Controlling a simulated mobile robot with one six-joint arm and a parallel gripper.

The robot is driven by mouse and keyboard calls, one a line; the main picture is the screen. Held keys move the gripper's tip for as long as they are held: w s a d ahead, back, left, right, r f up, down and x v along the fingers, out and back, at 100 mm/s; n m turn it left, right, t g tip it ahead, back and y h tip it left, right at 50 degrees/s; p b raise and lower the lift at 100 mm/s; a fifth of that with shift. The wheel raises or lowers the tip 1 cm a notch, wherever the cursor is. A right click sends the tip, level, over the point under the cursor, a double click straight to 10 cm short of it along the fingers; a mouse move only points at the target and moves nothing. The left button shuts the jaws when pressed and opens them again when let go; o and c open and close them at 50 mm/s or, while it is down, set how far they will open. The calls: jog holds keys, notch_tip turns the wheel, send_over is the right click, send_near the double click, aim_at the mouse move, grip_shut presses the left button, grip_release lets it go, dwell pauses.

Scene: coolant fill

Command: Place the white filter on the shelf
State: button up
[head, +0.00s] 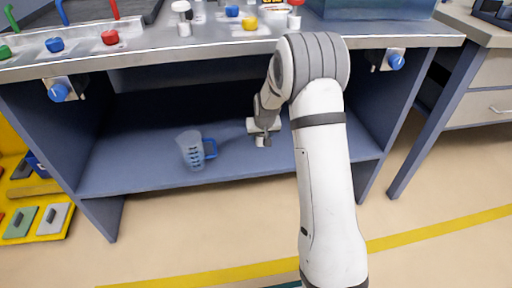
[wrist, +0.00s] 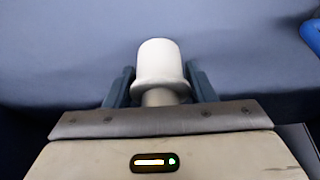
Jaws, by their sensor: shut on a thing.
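My gripper (head: 263,138) reaches into the open space under the bench, over the blue lower shelf (head: 135,174). In the wrist view my gripper (wrist: 160,92) is shut on the white filter (wrist: 159,62), a white cylinder with a wider rim, with one dark finger on each side. In the head view the filter (head: 260,142) is small and partly hidden by the gripper. It is above or on the shelf surface; I cannot tell whether it touches.
A clear measuring jug (head: 190,150) with a blue handle stands on the shelf left of my gripper. Bare shelf lies left of the jug.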

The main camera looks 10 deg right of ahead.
aim_at(261, 146)
jog(key=shift+f+b, duration=1.05)
jog(key=shift+f, duration=1.5)
jog(key=shift+f, duration=0.2)
jog(key=o, duration=1)
jog(key=shift+r, duration=0.1)
